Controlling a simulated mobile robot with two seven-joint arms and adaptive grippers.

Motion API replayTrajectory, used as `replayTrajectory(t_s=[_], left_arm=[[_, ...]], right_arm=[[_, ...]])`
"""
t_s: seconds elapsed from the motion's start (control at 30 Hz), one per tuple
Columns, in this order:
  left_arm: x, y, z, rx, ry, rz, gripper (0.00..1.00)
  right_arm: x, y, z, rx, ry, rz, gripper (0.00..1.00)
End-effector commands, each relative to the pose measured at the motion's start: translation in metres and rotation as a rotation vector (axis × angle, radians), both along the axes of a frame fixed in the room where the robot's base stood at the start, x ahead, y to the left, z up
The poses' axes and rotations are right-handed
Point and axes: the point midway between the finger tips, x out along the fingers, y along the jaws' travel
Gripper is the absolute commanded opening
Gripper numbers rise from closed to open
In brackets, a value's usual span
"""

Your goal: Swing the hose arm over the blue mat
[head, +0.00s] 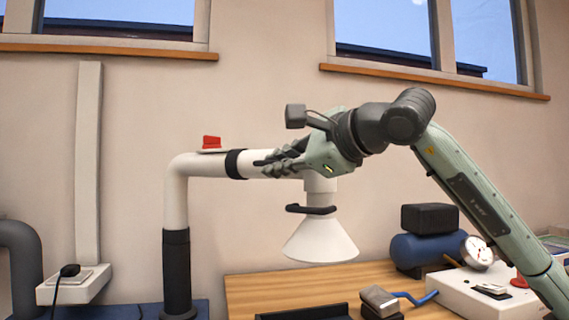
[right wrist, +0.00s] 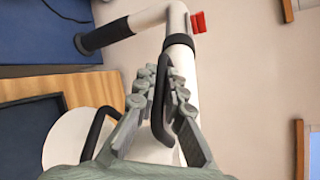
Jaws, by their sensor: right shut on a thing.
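The hose arm (head: 205,164) is a white pipe on a black post (head: 177,270), with a black collar and a white cone hood (head: 320,240) at its right end. The hood hangs over the wooden table and has a black handle (head: 310,209). My right gripper (head: 268,165) is shut on the hose arm near the hood; in the right wrist view its fingers (right wrist: 160,90) close around a black loop on the pipe. A blue surface (right wrist: 40,30) lies under the post; I cannot tell whether it is the mat. My left gripper is out of view.
The wooden table (head: 245,288) holds a dark tray (head: 300,314), a small grey block (head: 380,299), a blue tank (head: 425,252) and a white box with a gauge (head: 478,252). A red piece (head: 212,142) sits on the pipe. A wall with windows stands behind.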

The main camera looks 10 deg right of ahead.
Motion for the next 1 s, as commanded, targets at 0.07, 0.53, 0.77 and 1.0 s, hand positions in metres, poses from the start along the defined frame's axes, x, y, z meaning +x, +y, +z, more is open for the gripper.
replayTrajectory(t_s=[0.07,0.53,0.77,1.0], left_arm=[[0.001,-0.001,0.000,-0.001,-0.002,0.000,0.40],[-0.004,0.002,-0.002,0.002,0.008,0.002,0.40],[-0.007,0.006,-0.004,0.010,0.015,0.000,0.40],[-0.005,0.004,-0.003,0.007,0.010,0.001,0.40]], right_arm=[[-0.001,0.002,-0.003,-0.002,0.005,0.002,0.00],[0.000,0.000,-0.002,-0.003,0.003,0.001,0.31],[-0.001,0.000,0.000,-0.001,0.001,0.000,0.31],[-0.024,-0.016,0.007,-0.002,-0.003,-0.003,0.31]])
